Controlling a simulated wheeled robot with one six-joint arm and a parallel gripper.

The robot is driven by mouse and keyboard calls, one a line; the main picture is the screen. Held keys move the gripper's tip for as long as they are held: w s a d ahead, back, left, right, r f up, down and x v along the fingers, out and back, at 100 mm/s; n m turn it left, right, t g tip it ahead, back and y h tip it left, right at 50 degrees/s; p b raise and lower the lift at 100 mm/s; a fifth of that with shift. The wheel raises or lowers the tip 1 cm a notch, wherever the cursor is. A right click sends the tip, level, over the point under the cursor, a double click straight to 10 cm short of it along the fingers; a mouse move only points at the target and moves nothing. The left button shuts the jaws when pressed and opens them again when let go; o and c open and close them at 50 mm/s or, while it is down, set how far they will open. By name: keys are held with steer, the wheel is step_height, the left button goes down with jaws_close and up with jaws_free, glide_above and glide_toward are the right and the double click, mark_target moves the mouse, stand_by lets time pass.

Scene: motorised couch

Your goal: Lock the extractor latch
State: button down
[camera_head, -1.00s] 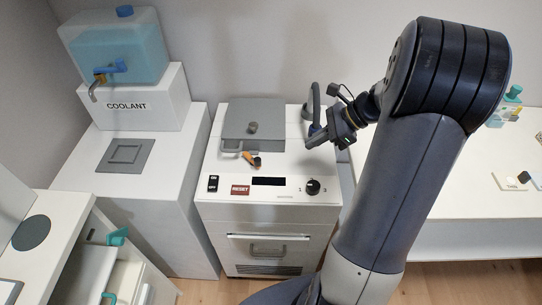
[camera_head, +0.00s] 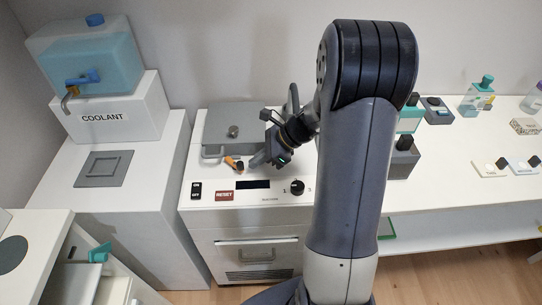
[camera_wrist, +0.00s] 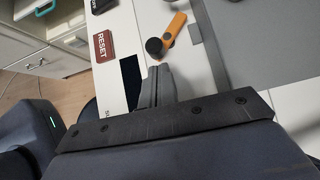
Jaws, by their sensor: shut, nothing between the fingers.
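The latch is a small orange lever with a black knob (camera_head: 239,166). It sits on the white extractor cabinet (camera_head: 262,215), at the front edge of the grey lid (camera_head: 232,120). In the wrist view the orange lever (camera_wrist: 174,29) is near the top, and its black knob points toward my fingers. My gripper (camera_head: 256,162) is shut and empty, just right of the knob in the head view. In the wrist view its fingertips (camera_wrist: 159,72) are close to the knob; I cannot tell whether they touch it.
The red RESET button (camera_head: 224,195), a dark display (camera_head: 253,184) and a black dial (camera_head: 297,187) are on the panel in front. The coolant tank (camera_head: 88,60) stands at left. A white bench (camera_head: 450,190) with several small items extends at right.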

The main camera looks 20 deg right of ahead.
mark_target(242, 166)
steer(key=shift+w+a, duration=0.15)
steer(key=shift+a, duration=0.25)
steer(key=shift+s+a+m+t+h, duration=0.4)
steer(key=shift+m+t, duration=0.3)
steer(key=shift+m, duration=0.3)
steer(key=shift+s+a+m+t+h+b, duration=0.25)
steer(key=shift+m+t, duration=0.1)
steer(key=shift+m, duration=0.2)
steer(key=shift+s+a+m+t+h+b, duration=0.15)
steer(key=shift+a+m+t+b, duration=0.15)
steer(key=shift+m, duration=0.25)
steer(key=shift+s+a+m+t+h+b, duration=0.25)
steer(key=shift+a+m+t+h, duration=0.25)
steer(key=shift+m, duration=0.4)
steer(key=shift+s+a+m+t+h+b, duration=0.15)
steer(key=shift+a+m+t+h+b, duration=0.35)
steer(key=shift+m, duration=0.4)
steer(key=shift+w+d, duration=0.1)
steer(key=shift+d, duration=0.15)
steer(key=shift+w+d+r+p, duration=0.1)
steer(key=shift+w+d+p, duration=0.2)
steer(key=shift+w+d, duration=0.2)
steer(key=shift+w, duration=0.1)
